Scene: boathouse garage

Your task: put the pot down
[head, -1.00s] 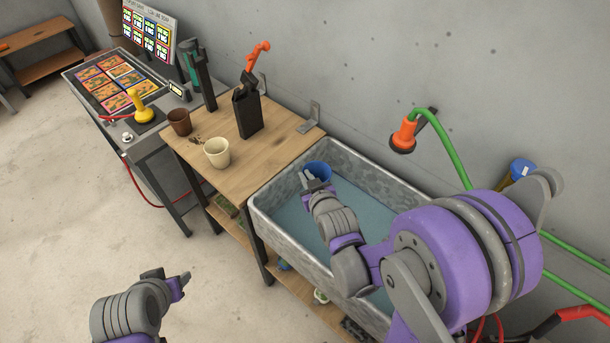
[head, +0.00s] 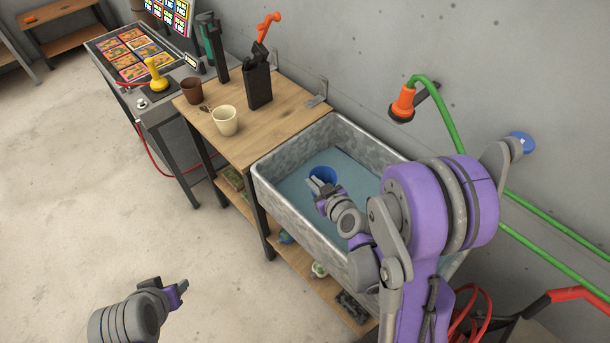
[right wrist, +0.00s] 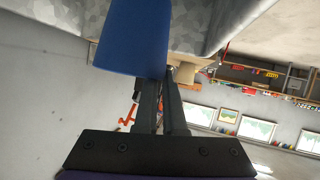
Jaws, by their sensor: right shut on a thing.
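The blue pot (head: 323,173) is inside the galvanized trough (head: 268,186), near its left end. My right gripper (head: 319,187) reaches into the trough and is shut on the pot, on its near side. In the right wrist view the pot (right wrist: 133,38) fills the upper middle, held at the fingertips (right wrist: 160,84), with the metal trough wall behind it. Whether the pot touches the trough bottom is hidden. My left gripper (head: 170,288) is at the lower left over bare floor, apart from everything; its jaw opening is unclear.
A wooden bench (head: 258,140) left of the trough carries a cream pot (head: 225,121), a brown pot (head: 191,91) and a black holder (head: 258,85). A green hose (head: 450,126) with an orange nozzle (head: 403,103) hangs on the wall. Concrete floor is clear at left.

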